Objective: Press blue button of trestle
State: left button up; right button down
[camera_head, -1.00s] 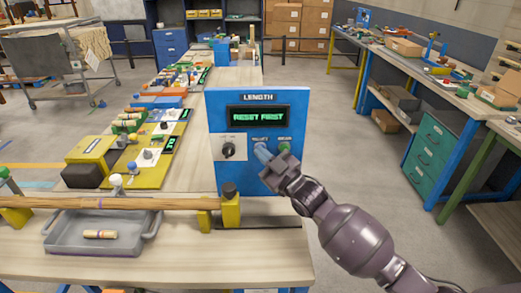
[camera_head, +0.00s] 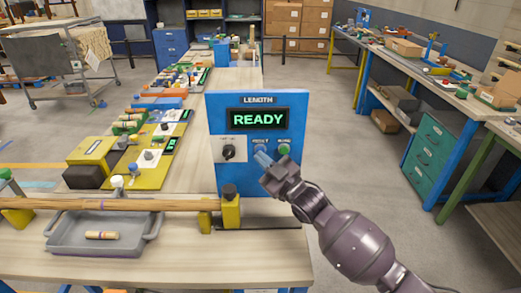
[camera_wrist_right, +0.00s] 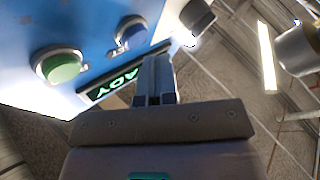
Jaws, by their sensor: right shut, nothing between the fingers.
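The blue panel (camera_head: 215,176) labelled LENGTH stands upright on the bench, and its display (camera_head: 258,119) reads READY in green. The blue button (camera_wrist_right: 130,33) shows in the right wrist view, between the green button (camera_wrist_right: 60,66) and the black knob (camera_wrist_right: 197,15). My left gripper is out of view.
A wooden rod (camera_head: 130,204) lies across yellow supports left of the panel's front. A grey tray (camera_head: 65,244) holding a short turned piece (camera_head: 102,235) sits below it. Several yellow fixtures line the bench at left. Open floor lies right of the panel.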

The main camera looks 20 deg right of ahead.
jog(key=shift+s, duration=0.1)
jog(key=shift+s+a+p, duration=0.25)
jog(key=shift+s+p, duration=0.2)
jog(key=shift+s, duration=0.35)
jog(key=shift+s+a+p, duration=0.2)
jog(key=shift+s+p, duration=0.2)
jog(key=shift+s, duration=0.35)
jog(key=shift+s+a+p, duration=0.25)
jog(key=shift+s+p, duration=0.2)
jog(key=shift+s, duration=0.35)
